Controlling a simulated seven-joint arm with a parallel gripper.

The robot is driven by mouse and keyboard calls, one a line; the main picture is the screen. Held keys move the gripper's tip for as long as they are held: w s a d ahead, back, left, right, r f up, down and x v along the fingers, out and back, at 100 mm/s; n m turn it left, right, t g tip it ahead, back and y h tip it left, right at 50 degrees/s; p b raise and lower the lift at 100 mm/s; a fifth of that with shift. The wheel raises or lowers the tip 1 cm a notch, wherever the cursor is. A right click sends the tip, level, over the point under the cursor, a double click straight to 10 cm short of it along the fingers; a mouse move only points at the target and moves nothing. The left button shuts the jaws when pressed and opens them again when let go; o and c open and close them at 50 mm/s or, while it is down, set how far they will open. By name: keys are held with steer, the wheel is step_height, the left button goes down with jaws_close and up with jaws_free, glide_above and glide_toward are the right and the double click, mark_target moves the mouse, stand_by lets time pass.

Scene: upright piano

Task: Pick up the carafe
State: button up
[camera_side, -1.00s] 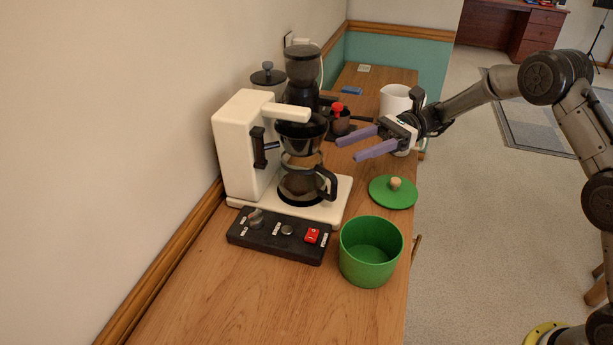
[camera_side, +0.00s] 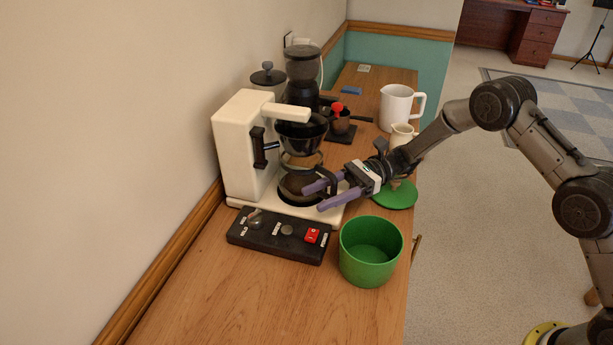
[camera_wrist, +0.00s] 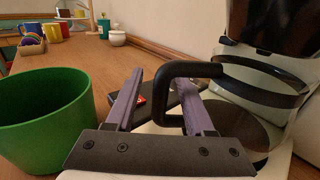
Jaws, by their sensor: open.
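The glass carafe (camera_side: 293,184) with a dark handle stands on the white coffee maker's base, below the black filter holder. My gripper (camera_side: 312,197) is open at the carafe's handle side, its two purple fingers pointing at the carafe. In the wrist view the carafe (camera_wrist: 238,122) is at the right. Its black handle (camera_wrist: 168,90) reaches in between the open fingers (camera_wrist: 160,98). The right finger passes behind part of the handle. I cannot tell whether either finger touches it.
The coffee maker (camera_side: 240,150) stands against the wall. A black switch panel (camera_side: 275,238) lies in front of it. A green pot (camera_side: 368,268) is close to my gripper, also at left in the wrist view (camera_wrist: 45,120). A green lid (camera_side: 398,200) lies under my wrist. A white pitcher (camera_side: 396,106) stands behind.

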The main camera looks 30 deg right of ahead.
steer(key=shift+a, duration=0.15)
jaws_close()
steer(key=shift+r, duration=0.1)
stand_by(1.3)
